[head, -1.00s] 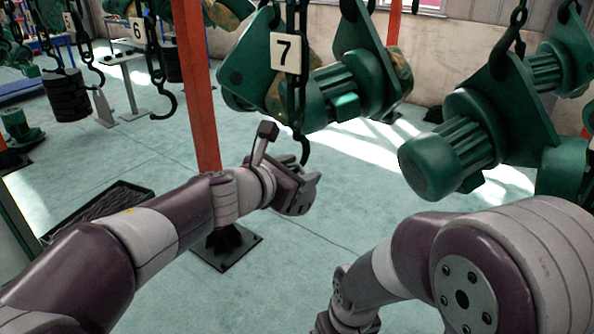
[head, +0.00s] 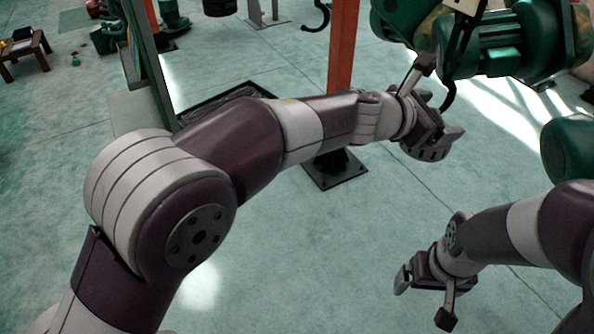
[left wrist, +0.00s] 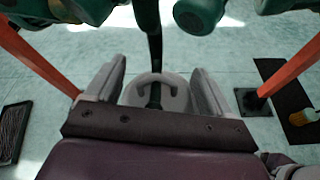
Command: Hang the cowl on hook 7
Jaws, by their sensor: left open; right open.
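Hook 7 (head: 448,98) is a black hook at the upper right of the head view, with its number plate cut off at the top edge. My left gripper (head: 441,116) is open right at this hook. In the left wrist view the hook's black shank (left wrist: 150,30) comes down between the two open fingers (left wrist: 160,68). A pale grey rounded piece with a dark curved band (left wrist: 172,93) lies between the fingers at the shank's lower end. It may be the cowl; I cannot tell whether it hangs on the hook. My right gripper (head: 404,274) is open, empty and low over the floor.
Green hoist machinery (head: 490,48) hangs just behind and right of hook 7. A green motor (head: 570,148) is near the right edge. An orange post (head: 342,45) with a black base plate (head: 335,170) stands left of the hook. A black tray (head: 235,97) lies on the floor.

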